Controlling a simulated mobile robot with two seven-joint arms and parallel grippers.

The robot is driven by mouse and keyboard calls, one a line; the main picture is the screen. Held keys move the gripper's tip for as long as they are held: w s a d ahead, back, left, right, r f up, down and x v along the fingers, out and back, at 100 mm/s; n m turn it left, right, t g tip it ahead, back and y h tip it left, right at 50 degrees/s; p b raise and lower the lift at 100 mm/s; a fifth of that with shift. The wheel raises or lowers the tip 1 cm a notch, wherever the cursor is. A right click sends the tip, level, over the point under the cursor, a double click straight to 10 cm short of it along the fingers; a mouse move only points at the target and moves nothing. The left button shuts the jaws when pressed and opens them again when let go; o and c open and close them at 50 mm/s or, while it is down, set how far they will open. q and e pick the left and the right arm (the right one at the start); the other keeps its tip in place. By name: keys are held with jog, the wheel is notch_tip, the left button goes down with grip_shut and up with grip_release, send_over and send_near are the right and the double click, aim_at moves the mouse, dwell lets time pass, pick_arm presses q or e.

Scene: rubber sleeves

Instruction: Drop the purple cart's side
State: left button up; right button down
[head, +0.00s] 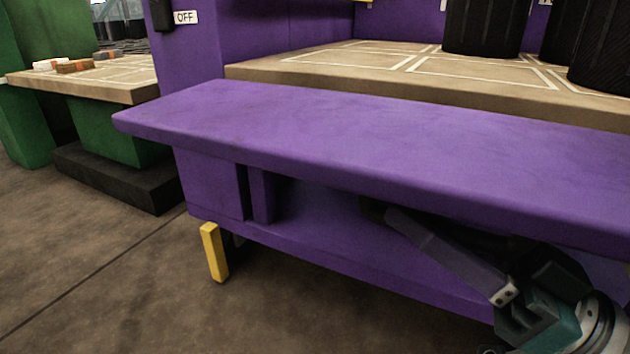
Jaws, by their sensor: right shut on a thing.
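The purple cart's side (330,130) is a long thick purple panel. It stands out nearly level in front of the cart's pale wooden bed (330,65), a little below it. My right gripper (378,211) reaches in from the lower right, underneath this panel. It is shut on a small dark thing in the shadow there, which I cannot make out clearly. The cart's purple lower body (320,225) shows below the panel. A yellow peg (214,252) hangs at its front left corner. My left gripper is not in view.
Black ribbed cylinders (486,25) stand on the cart's bed. A green stand (115,130) with a wooden top (120,85) holding small blocks is at the left, above a black step (110,175). An OFF label (185,17) is on the purple post. Floor is clear at lower left.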

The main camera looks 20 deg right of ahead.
aim_at(432, 199)
jog(key=r+m+p, duration=0.1)
jog(key=p, duration=0.1)
jog(key=r+m+h+p, duration=0.1)
jog(key=r+m+t+p, duration=0.1)
jog(key=p, duration=0.1)
jog(key=shift+s+a+r+h+p, duration=0.1)
jog(key=shift+s+a+h+p, duration=0.15)
jog(key=shift+a+h+p, duration=0.1)
jog(key=shift+m, duration=0.3)
jog(key=c, duration=0.9)
grip_release()
jog(key=shift+s+d, duration=0.1)
jog(key=shift+o, duration=0.5)
jog(key=shift+s+d+f, duration=0.2)
jog(key=shift+s+f, duration=0.1)
jog(key=shift+s, duration=0.05)
jog(key=v, duration=0.9)
